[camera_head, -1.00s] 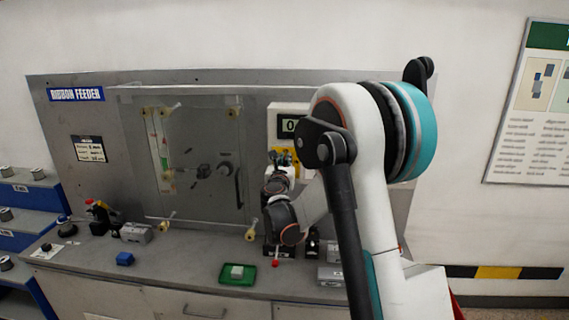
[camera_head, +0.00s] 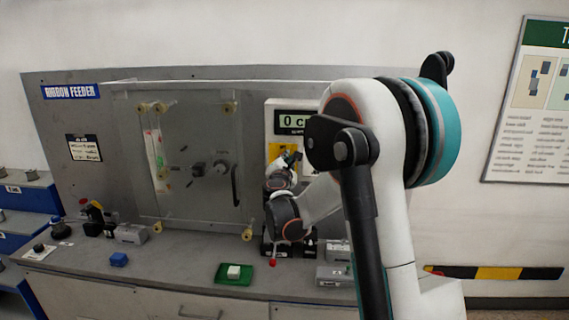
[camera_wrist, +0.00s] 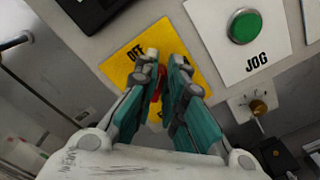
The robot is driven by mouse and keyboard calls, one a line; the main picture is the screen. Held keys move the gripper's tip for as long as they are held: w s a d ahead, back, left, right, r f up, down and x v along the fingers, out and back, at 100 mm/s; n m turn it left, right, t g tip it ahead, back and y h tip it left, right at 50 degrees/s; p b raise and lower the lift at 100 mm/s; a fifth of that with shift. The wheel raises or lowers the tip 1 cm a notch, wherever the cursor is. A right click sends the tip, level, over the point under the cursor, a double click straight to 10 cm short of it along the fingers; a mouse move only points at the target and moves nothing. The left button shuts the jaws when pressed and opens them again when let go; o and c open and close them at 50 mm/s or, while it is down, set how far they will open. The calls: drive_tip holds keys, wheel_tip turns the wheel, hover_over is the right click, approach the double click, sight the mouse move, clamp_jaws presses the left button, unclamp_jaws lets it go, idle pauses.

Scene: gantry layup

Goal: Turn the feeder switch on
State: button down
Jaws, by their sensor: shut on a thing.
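The feeder switch is a red knob (camera_wrist: 157,88) on a yellow plate (camera_wrist: 118,68) in the wrist view. The word OFF is printed on the plate, up and left of the knob. Another marking lower on the plate is mostly hidden by the fingers. My gripper (camera_wrist: 163,72) has its two teal fingers closed around the red knob, which shows only as a sliver between them. In the head view the yellow plate (camera_head: 274,151) is below a display, and my gripper (camera_head: 291,160) is against it. The knob's exact angle cannot be told.
A green JOG button (camera_wrist: 244,26) is right of the switch. The display (camera_head: 297,122) above reads 0 and a unit. A clear door (camera_head: 210,125) with a dark handle is to the left. A green tray (camera_head: 235,280) and a blue block (camera_head: 118,259) are on the bench.

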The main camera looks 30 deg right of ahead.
drive_tip(key=shift+s+d+f+m+b, duration=0.1)
drive_tip(key=shift+f+m+b, duration=0.2)
drive_tip(key=shift+m, duration=1.05)
drive_tip(key=shift+s+d+f+m+b, duration=0.15)
drive_tip(key=shift+m+b, duration=0.3)
drive_tip(key=shift+m, duration=0.95)
drive_tip(key=shift+w+a+f+m+b, duration=0.1)
drive_tip(key=shift+f+m+b, duration=0.2)
drive_tip(key=shift+m, duration=1.05)
drive_tip(key=c, duration=1.7)
unclamp_jaws()
drive_tip(key=shift+r, duration=0.1)
drive_tip(key=v, duration=1.2)
